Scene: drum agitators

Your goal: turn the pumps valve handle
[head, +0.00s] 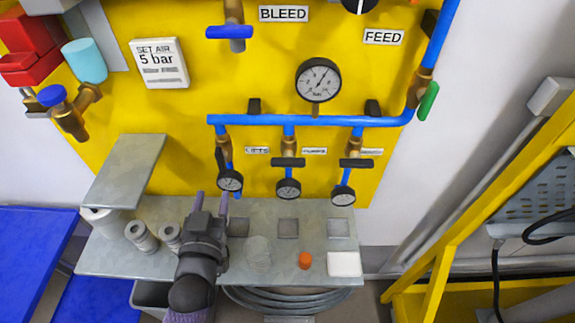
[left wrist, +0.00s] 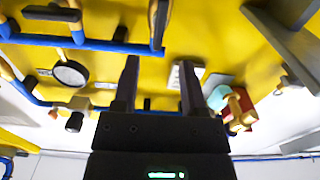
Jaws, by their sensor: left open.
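The pumps valve handle (head: 288,162) is a dark bar lying level on the middle of three brass valves under the blue pipe, beside a small label (head: 314,151) that seems to read PUMPS. A dark level bar in the left wrist view (left wrist: 52,13) looks like the same handle, at the upper left. My left gripper (head: 211,196) is open and empty, below and left of this handle, in front of the lifts valve. In the left wrist view its two fingers (left wrist: 160,68) point at the yellow panel, apart from the handles. My right gripper is not in view.
The lifts handle (head: 219,160) stands upright, left of the pumps one; the right handle (head: 357,163) lies level. Small gauges (head: 288,189) hang below the valves. A grey shelf (head: 215,265) holds white rolls (head: 140,236) and an orange piece (head: 305,260). A yellow frame (head: 480,210) stands right.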

